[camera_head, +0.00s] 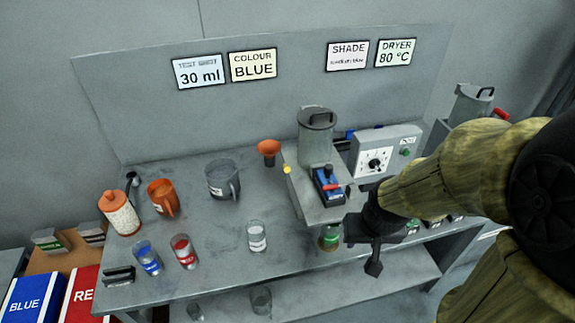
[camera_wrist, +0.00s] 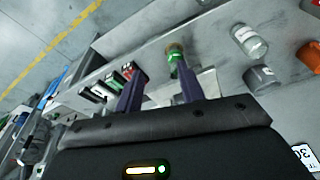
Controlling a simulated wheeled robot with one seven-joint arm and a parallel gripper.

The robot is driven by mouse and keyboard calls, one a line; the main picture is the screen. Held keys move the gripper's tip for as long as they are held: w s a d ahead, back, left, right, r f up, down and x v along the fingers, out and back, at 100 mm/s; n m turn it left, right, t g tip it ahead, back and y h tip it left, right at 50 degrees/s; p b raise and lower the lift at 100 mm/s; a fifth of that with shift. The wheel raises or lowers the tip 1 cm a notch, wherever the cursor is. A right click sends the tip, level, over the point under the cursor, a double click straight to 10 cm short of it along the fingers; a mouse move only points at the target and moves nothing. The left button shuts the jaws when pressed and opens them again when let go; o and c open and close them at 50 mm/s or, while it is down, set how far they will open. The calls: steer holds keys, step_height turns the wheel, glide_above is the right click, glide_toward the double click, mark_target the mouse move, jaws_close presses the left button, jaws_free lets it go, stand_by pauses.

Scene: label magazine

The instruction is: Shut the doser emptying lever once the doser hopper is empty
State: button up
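A grey lidded hopper (camera_head: 317,140) stands on a grey machine base (camera_head: 318,208) on the bench; I take it to be the doser. Its lid is on, so its contents are hidden. A blue and black block with a red-tipped lever (camera_head: 328,184) sits on the front of the base; whether the lever is open or shut is unclear. A green-banded jar (camera_head: 329,237) stands below the base front and also shows in the wrist view (camera_wrist: 175,56). My gripper (camera_head: 372,260) is right of the jar, its fingers apart and empty in the wrist view (camera_wrist: 160,82).
A control box (camera_head: 385,150) with a dial stands right of the hopper, and another lidded vessel (camera_head: 470,105) with a red handle behind my arm. Cups (camera_head: 257,237), a grey jug (camera_head: 222,180) and an orange jug (camera_head: 163,197) stand left. A shelf (camera_head: 310,290) lies below.

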steer(key=w+a+f+t+b, duration=0.2)
steer(key=w+a+t+b, duration=0.3)
steer(key=b, duration=0.7)
steer(key=w+a+f+t+y+b, duration=0.1)
steer(key=w+a+t+b, duration=0.4)
steer(key=a+t+b, duration=0.5)
steer(key=shift+w+a+f+y+b, duration=0.3)
steer(key=shift+a+f+b, duration=0.3)
steer(key=shift+b, duration=0.35)
steer(key=w+p, duration=0.2)
steer(key=p, duration=0.3)
steer(key=w+p, duration=0.3)
steer(key=p, duration=0.2)
steer(key=shift+w+a+r+p, duration=0.15)
steer(key=shift+w+a+p, duration=0.1)
steer(key=shift+p, duration=0.15)
steer(key=shift+w+p, duration=0.1)
steer(key=shift+p, duration=0.3)
